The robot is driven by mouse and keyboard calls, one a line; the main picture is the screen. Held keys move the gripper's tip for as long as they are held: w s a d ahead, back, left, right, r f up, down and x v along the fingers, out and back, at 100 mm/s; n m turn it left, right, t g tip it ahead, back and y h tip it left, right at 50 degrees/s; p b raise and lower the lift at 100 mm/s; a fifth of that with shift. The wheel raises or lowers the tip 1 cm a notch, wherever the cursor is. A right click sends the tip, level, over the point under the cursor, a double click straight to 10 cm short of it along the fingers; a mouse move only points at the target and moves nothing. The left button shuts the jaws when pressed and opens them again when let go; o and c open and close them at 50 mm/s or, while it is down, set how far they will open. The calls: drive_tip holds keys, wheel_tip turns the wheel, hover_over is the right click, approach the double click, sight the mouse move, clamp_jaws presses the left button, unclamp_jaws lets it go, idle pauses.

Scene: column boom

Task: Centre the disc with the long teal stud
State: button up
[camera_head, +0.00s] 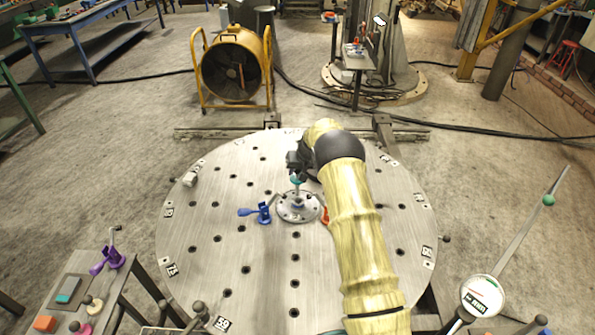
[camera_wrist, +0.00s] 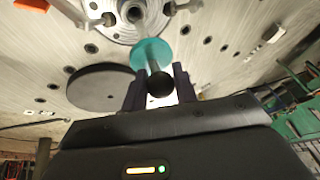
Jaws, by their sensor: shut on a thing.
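The round metal disc (camera_head: 298,207) with small holes lies near the middle of the big round table plate (camera_head: 200,240). It also shows at the top of the wrist view (camera_wrist: 110,30). I cannot tell how far the stud's lower end is in the disc.
A blue clamp (camera_head: 262,213) stands left of the disc, and a red-orange clamp (camera_head: 325,215) right of it, partly behind my arm. A dark round patch (camera_wrist: 105,88) shows in the wrist view. A side table (camera_head: 95,275) at bottom left holds a purple clamp (camera_head: 112,257).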

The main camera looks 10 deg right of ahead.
sight(298, 188)
drive_tip(key=shift+d+f+b, duration=0.1)
drive_tip(key=shift+f+b, duration=0.45)
drive_tip(key=shift+f, duration=0.05)
idle(0.5)
drive_tip(key=shift+s+d, duration=0.1)
drive_tip(key=shift+d, duration=0.05)
idle(0.4)
idle(0.3)
drive_tip(key=shift+a+f+b, duration=0.2)
drive_tip(key=shift+f+b, duration=0.8)
drive_tip(key=shift+f, duration=0.05)
drive_tip(key=shift+f+b, duration=2.3)
drive_tip(key=shift+f, duration=0.55)
idle(2.2)
